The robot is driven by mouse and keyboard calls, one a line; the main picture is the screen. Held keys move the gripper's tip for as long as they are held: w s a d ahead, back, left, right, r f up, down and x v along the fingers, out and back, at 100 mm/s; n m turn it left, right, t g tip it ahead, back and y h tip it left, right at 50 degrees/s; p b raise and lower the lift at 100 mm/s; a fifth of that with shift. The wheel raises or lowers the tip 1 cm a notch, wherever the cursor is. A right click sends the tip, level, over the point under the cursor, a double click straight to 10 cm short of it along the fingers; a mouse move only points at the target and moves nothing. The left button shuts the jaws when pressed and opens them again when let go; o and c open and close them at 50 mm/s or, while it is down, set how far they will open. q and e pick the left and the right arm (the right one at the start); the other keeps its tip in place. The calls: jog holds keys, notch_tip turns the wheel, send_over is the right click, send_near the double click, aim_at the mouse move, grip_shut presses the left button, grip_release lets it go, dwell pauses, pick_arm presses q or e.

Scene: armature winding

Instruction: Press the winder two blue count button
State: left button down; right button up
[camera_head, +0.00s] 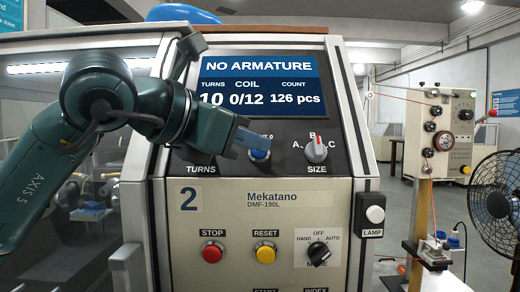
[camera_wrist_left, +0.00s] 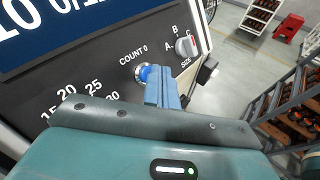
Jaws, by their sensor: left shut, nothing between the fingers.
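The winder two panel (camera_head: 264,222) stands upright in front of me, marked with a "2". Its screen (camera_head: 262,82) reads NO ARMATURE, TURNS 10, COIL 0/12, COUNT 126 pcs. The blue count button (camera_head: 260,155) sits below the screen, left of the SIZE knob (camera_head: 316,150). My left gripper (camera_head: 256,143) is shut and empty, its blue fingertips in front of the button's upper part. In the left wrist view the fingertips (camera_wrist_left: 157,72) overlap the right side of the blue button (camera_wrist_left: 143,74). I cannot tell whether they touch it. My right gripper is not in view.
The red STOP button (camera_head: 213,252), yellow RESET button (camera_head: 264,252) and mode switch (camera_head: 318,252) sit lower on the panel. A LAMP switch (camera_head: 375,214) is at its right edge. A wire stand (camera_head: 430,165) and black fan (camera_head: 497,200) stand at right.

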pick_arm(q)
jog(key=shift+w+f, duration=0.1)
dwell(0.6)
jog(key=shift+w+f+b, duration=0.15)
jog(key=shift+w+b, duration=0.1)
jog(key=shift+b, duration=0.05)
jog(key=shift+s+r, duration=0.2)
jog(key=shift+s, duration=0.05)
dwell(0.4)
jog(key=s+r, duration=0.3)
jog(key=s, duration=0.2)
jog(key=shift+r, duration=0.25)
